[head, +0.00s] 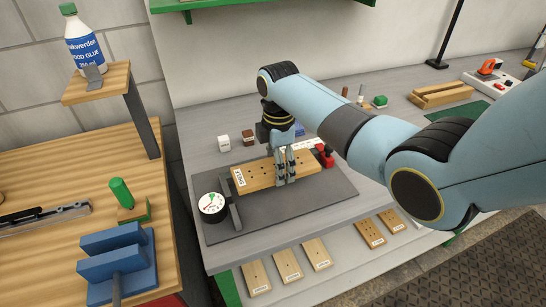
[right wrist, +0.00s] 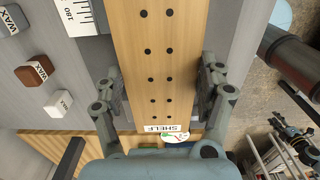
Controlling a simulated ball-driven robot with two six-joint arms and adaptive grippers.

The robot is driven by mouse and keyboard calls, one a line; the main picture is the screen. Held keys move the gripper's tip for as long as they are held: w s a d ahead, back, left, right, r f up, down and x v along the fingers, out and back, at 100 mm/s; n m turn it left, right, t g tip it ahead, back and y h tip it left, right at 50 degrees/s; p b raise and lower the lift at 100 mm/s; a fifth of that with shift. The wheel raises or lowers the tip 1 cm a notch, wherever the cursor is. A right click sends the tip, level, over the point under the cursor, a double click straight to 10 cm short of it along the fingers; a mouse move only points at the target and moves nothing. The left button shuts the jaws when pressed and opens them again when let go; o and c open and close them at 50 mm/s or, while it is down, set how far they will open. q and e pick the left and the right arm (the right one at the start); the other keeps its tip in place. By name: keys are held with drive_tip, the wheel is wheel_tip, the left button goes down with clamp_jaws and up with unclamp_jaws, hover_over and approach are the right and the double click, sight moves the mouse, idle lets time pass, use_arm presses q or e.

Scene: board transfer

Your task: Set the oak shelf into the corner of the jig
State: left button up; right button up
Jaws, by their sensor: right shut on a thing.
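The oak shelf (head: 250,177) is a light wooden board with dark holes and a white label at its left end. It lies over the dark grey jig base (head: 300,207); I cannot tell whether it touches it. My right gripper (head: 285,180) is shut across the board, right of its middle. In the right wrist view the fingers (right wrist: 163,92) stand on both sides of the shelf (right wrist: 154,60), near its SHELF label. A red clamp (head: 325,156) stands at the board's right end. A dark bar (head: 233,204) stands near its left end. My left gripper is not in view.
Small white (head: 224,143) and brown (head: 248,137) wax blocks stand behind. Several boards (head: 288,264) lie on the lower shelf. A glue bottle (head: 83,42) and blue fixture (head: 117,258) are at left. The jig's front right is clear.

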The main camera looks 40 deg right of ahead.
drive_tip(key=shift+f, duration=0.4)
drive_tip(key=shift+f+b, duration=0.4)
wheel_tip(320, 180, down, 4)
drive_tip(key=b, duration=0.3)
drive_tip(key=shift+w+r, duration=0.1)
drive_tip(key=shift+r, duration=0.1)
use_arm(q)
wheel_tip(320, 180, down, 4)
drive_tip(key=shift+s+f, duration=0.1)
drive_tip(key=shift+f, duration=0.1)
use_arm(e)
drive_tip(key=shift+a, duration=0.1)
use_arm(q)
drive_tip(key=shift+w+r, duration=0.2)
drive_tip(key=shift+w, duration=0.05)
use_arm(e)
drive_tip(key=shift+w+a, duration=0.15)
drive_tip(key=shift+a, duration=0.5)
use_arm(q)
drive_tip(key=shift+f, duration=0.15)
use_arm(e)
drive_tip(key=shift+w, duration=0.35)
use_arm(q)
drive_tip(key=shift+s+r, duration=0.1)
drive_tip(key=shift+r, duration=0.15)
use_arm(e)
drive_tip(key=shift+a, duration=0.15)
